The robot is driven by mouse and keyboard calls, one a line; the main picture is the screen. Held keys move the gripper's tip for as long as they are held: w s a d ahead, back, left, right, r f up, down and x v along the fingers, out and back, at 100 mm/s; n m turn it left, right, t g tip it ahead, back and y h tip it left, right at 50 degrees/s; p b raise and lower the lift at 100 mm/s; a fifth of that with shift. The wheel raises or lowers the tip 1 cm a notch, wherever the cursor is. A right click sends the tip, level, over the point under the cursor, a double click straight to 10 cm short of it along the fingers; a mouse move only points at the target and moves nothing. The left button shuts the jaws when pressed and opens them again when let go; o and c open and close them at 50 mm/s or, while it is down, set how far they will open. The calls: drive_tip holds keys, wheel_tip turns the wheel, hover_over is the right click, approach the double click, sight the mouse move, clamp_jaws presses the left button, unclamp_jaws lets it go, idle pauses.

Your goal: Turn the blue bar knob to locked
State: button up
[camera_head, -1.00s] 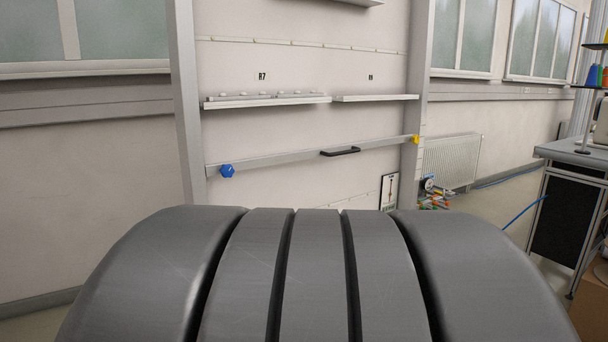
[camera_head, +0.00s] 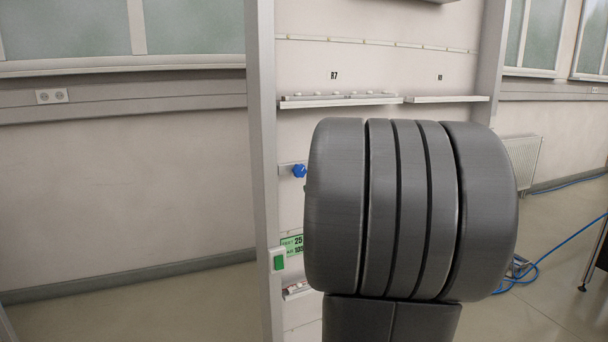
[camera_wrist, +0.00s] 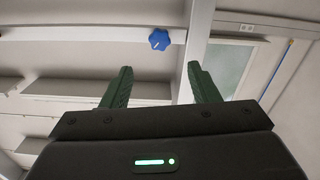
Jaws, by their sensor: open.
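The blue knob (camera_head: 299,171) sits at the left end of a grey metal bar, beside the left post of the frame. It looks lobed, and its setting cannot be read. In the wrist view the blue knob (camera_wrist: 159,39) shows beyond the fingertips with a pale mark on its face. My gripper (camera_wrist: 160,72) is open and empty, its two dark green fingers apart. The knob lies beyond the gap between them, not touched. In the head view my arm hides the gripper and most of the bar.
The left grey post (camera_head: 262,150) stands close to the knob. A narrow shelf (camera_head: 340,101) with small pale parts runs above it. Below are a green-and-white sign (camera_head: 292,245) and a green switch (camera_head: 279,262). Open floor lies to the left; a blue hose (camera_head: 560,245) lies at right.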

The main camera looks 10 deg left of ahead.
sight(301, 172)
drive_tip(key=b+x, duration=0.1)
drive_tip(key=x, duration=1.1)
drive_tip(key=shift+f+b, duration=0.1)
drive_tip(key=shift+b, duration=0.2)
drive_tip(key=c, duration=1)
